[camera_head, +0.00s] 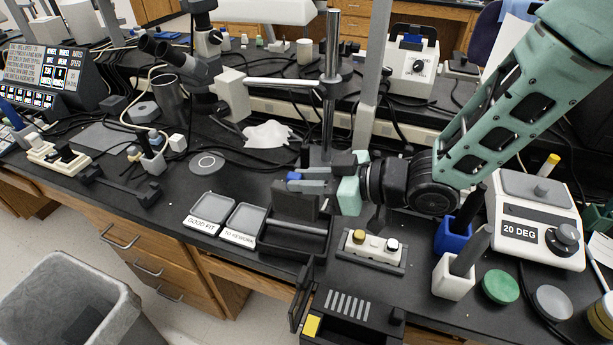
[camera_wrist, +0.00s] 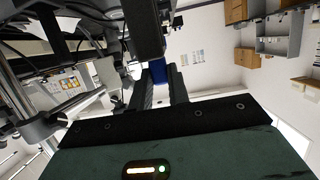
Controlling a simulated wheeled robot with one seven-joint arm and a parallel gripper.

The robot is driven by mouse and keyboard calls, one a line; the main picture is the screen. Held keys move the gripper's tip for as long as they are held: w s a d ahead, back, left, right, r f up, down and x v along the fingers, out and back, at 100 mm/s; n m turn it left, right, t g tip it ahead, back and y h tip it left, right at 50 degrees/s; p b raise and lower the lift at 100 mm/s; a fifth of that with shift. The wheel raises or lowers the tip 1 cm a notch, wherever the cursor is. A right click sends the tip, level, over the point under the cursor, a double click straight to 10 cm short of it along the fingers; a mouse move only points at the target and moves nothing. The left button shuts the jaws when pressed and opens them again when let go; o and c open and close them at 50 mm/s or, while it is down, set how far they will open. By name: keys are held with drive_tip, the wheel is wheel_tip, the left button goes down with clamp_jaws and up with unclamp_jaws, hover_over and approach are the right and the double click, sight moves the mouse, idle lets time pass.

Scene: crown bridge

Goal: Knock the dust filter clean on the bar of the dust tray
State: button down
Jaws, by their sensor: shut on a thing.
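My gripper (camera_head: 312,184) is shut on the dust filter, a dark grey block (camera_head: 293,203) with a small blue part (camera_head: 293,176) showing at the fingers. The filter is over the back part of the dust tray (camera_head: 268,250), a black open box on the bench. The tray's bar (camera_head: 300,227) runs across it, just below and in front of the filter; I cannot tell whether they touch. The filter's underside is hidden.
Two labelled grey trays, "GOOD FIT" (camera_head: 211,207) and "TO REWORK" (camera_head: 246,221), stand left of the dust tray. A fixture with round knobs (camera_head: 372,247) stands right of it. A metal post (camera_head: 330,90) rises behind my gripper. A black device (camera_head: 350,318) is in front.

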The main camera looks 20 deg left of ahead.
sight(318, 197)
idle(0.5)
wheel_tip(318, 197, down, 4)
drive_tip(key=b, duration=0.3)
drive_tip(key=shift+r+p, duration=1.6)
drive_tip(key=shift+r, duration=0.45)
idle(0.4)
wheel_tip(318, 197, down, 4)
drive_tip(key=b, duration=0.3)
drive_tip(key=shift+f, duration=0.1)
drive_tip(key=shift+r+p, duration=1.6)
drive_tip(key=shift+r, duration=0.6)
